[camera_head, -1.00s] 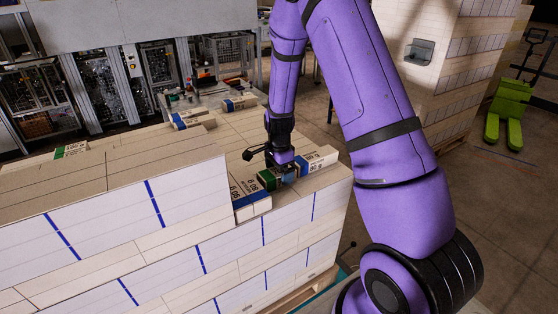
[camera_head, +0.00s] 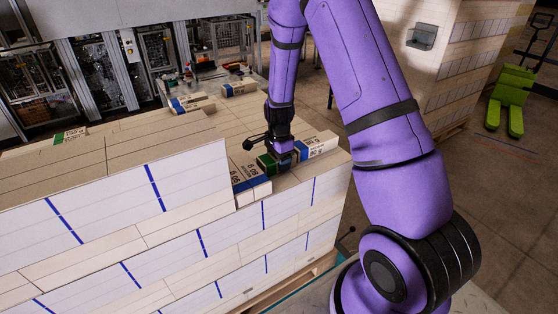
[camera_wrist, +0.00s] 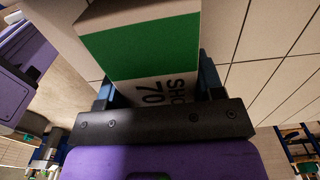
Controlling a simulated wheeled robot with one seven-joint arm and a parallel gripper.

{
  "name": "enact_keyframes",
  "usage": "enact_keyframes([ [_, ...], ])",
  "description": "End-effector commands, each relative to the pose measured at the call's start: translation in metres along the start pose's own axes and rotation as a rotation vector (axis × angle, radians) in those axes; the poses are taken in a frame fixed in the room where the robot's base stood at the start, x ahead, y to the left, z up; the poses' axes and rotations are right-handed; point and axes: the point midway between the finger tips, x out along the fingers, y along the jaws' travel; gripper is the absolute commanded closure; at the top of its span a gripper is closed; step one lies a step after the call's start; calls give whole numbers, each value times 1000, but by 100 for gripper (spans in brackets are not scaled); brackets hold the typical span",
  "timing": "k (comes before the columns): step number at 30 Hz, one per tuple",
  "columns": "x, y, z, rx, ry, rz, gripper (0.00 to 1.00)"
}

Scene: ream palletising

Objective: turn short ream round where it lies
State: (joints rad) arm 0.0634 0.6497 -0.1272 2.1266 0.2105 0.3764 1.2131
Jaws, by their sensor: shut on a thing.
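The short ream (camera_wrist: 143,50) has a green band and a white end marked "SHO" and "70" in the wrist view. In the head view its green part (camera_head: 265,164) shows on the top of the near stack, partly hidden by my gripper. My gripper (camera_head: 281,157) is shut on the ream, with its blue-grey fingers along the ream's two sides. In the wrist view my gripper (camera_wrist: 160,85) covers the lower part of the ream. I cannot tell whether the ream touches the layer under it.
Blue-labelled reams lie close on both sides, one pair (camera_head: 250,185) to the left and one (camera_head: 316,146) to the right. More labelled reams (camera_head: 190,102) lie farther back. A higher layer (camera_head: 110,150) rises at left. The stack's right edge is near.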

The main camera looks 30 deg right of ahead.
Motion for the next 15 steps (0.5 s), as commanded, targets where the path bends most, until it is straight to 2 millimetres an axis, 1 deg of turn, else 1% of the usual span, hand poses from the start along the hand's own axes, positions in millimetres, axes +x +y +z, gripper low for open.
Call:
enact_keyframes([
  [5, -2, 0, 0, -25, 0, 0, 70],
  [8, -2, -1, 0, -128, 0, -1, 70],
  [12, -2, -3, 0, -332, 0, -1, 70],
  [15, -2, -4, 1, -449, -1, -1, 70],
])
